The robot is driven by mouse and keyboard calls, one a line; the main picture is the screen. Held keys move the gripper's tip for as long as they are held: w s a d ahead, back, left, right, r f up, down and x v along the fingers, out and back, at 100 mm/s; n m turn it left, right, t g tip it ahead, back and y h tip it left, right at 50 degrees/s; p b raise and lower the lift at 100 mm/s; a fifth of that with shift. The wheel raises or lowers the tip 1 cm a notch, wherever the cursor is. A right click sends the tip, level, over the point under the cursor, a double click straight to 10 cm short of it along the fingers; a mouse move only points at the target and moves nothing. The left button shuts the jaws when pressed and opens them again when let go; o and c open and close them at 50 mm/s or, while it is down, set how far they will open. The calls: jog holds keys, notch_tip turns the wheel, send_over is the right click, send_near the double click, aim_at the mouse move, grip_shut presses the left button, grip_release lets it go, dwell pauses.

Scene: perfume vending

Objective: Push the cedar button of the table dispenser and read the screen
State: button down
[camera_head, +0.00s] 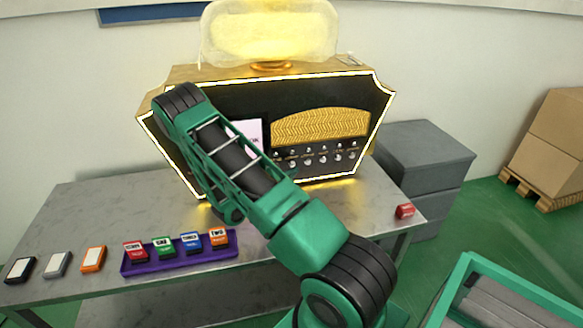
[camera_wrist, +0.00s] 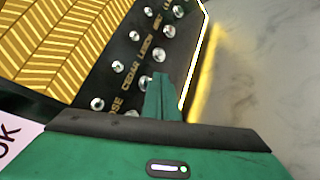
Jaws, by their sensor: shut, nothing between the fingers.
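The table dispenser (camera_head: 185,85) is a black and gold machine with a lit edge, standing on the metal table. Its front has a row of labelled silver buttons (camera_head: 322,158). In the wrist view the cedar label (camera_wrist: 130,73) is readable, with a silver cedar button (camera_wrist: 145,82) beside it. My gripper (camera_wrist: 160,78) is shut and empty, its tips just right of that button; I cannot tell whether they touch it. The pale screen (camera_head: 253,130) is partly behind my arm; "OK" shows on its edge in the wrist view (camera_wrist: 8,140). My gripper is hidden in the head view.
A purple tray (camera_head: 180,262) holds several coloured labelled blocks. Black, grey and orange blocks lie left of it. A red block (camera_head: 405,211) lies near the table's right end. Grey boxes (camera_head: 425,160) stand right of the table, and a green-framed cart (camera_head: 500,290) is at lower right.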

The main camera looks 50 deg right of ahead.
jog(key=shift+w+d, duration=0.1)
jog(key=shift+w, duration=0.05)
jog(key=shift+w+d, duration=0.15)
jog(key=shift+w, duration=0.1)
jog(key=shift+w+d, duration=0.25)
jog(key=shift+w, duration=0.1)
dwell(1.2)
jog(key=shift+a, duration=0.1)
jog(key=shift+s+a, duration=0.4)
jog(key=shift+s, duration=0.35)
jog(key=shift+s+a, duration=0.45)
jog(key=shift+s, duration=0.25)
jog(key=shift+s+a, duration=0.4)
jog(key=shift+s, duration=0.3)
jog(key=shift+s+a, duration=0.45)
jog(key=shift+s, duration=0.25)
